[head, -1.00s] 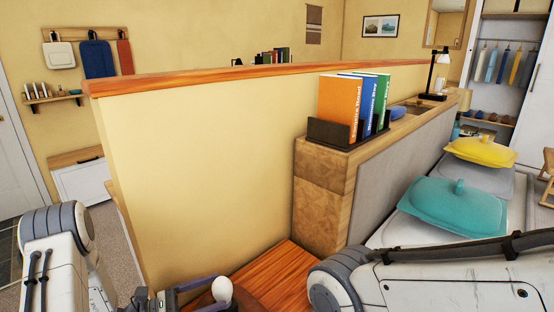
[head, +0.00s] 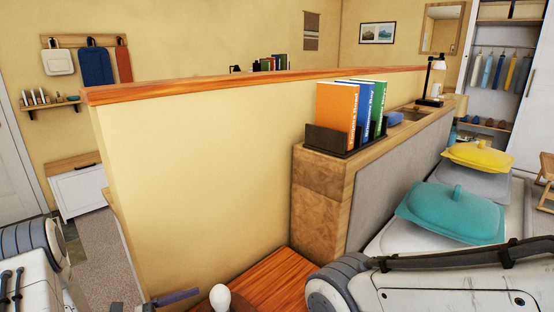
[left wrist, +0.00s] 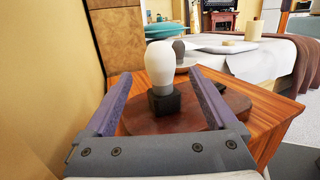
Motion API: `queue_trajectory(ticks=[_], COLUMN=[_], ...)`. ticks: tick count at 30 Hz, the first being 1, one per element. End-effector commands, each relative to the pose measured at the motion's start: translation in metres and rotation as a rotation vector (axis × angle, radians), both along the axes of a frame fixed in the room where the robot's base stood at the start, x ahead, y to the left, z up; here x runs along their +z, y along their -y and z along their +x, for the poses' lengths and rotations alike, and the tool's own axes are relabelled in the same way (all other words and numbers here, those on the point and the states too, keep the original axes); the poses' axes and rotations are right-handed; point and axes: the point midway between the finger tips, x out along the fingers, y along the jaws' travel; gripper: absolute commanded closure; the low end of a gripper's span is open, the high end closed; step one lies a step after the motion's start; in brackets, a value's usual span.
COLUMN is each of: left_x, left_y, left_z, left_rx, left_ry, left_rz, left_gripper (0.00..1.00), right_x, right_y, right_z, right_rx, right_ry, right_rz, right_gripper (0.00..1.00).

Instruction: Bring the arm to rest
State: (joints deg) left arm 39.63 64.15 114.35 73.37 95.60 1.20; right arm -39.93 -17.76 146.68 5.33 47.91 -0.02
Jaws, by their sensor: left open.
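My left gripper (left wrist: 160,74) is open and empty in the left wrist view. Its two purple fingers point toward a white, bulb-shaped object (left wrist: 160,66) on a black base. The bulb appears between the fingertips, with a gap on both sides. It stands upright on a round dark wooden board (left wrist: 235,103). In the head view, one purple finger (head: 178,297) of the left gripper shows at the bottom edge, left of the bulb's white top (head: 220,297). My right arm crosses the lower right of the head view; its gripper is out of view.
A yellow partition (head: 210,170) with a wooden top rises ahead. A ledge right of it carries books (head: 340,115) in a dark holder. Teal (head: 455,212) and yellow (head: 483,156) lidded dishes stand near my right arm. A reddish wooden surface (head: 275,280) lies below.

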Motion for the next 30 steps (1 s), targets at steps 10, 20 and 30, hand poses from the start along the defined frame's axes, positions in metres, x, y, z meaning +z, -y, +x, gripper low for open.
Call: queue_trajectory(ticks=[10,20,30], left_x=[-0.005,0.001,0.035], left_y=[-0.046,0.013,0.046], left_z=[-0.02,0.004,0.019], left_rx=[-0.004,-0.006,-0.001], left_ry=[-0.002,-0.002,0.001], left_rz=[-0.001,0.0,0.001], left_gripper=[0.09,0.09,0.09], right_x=[0.001,-0.001,0.019], right_y=[0.0,0.0,0.0], right_z=[0.0,0.0,0.0], right_rx=[0.0,0.0,0.0], right_ry=[0.0,0.0,0.0], right_rz=[0.0,0.0,0.0], right_gripper=[0.07,0.07,0.07])
